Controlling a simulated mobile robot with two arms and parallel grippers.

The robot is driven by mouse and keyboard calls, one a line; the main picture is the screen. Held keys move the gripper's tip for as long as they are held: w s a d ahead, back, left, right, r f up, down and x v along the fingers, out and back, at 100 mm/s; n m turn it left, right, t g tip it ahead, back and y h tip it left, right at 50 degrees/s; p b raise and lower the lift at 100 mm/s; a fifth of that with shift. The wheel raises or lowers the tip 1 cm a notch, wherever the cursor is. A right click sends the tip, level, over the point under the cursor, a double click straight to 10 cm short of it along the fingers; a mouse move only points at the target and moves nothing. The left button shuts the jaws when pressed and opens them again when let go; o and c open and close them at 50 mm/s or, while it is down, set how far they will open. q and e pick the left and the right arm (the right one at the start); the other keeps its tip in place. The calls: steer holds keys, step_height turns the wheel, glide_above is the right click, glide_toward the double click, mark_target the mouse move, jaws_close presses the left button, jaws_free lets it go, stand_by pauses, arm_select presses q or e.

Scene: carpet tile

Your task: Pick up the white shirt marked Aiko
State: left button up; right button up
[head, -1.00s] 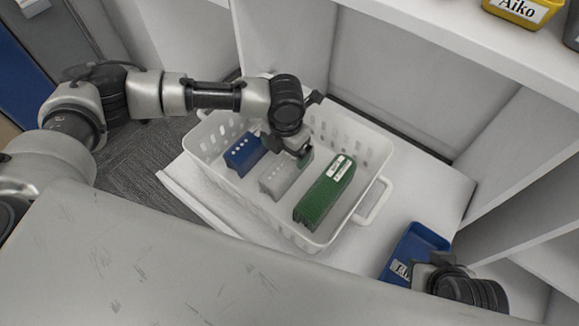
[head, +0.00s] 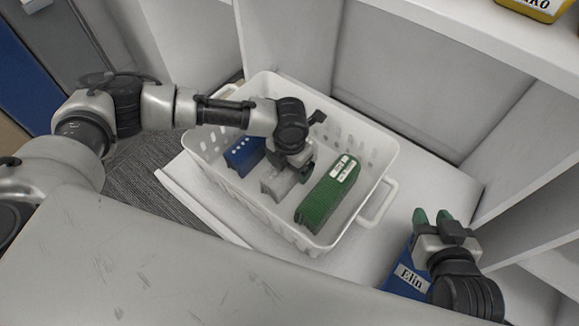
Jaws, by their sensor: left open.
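A white laundry basket (head: 372,170) holds three folded garments standing in a row. The middle one is a pale grey-white folded shirt (head: 275,186); no name on it is readable from here. My left gripper (head: 298,170) is open, over the basket at the pale shirt's far right end, and hides part of it. Whether its fingers touch the shirt cannot be told.
In the basket, a blue folded garment (head: 243,154) stands left of the pale shirt and a green one (head: 325,200) right. A blue bin labelled Elin (head: 405,280) is beneath my right gripper. A yellow bin (head: 540,8), its label cut off, is on the upper shelf.

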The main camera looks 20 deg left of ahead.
arm_select(q)
steer(key=shift+c, duration=0.4)
steer(key=c, duration=1)
steer(key=shift+r, duration=0.1)
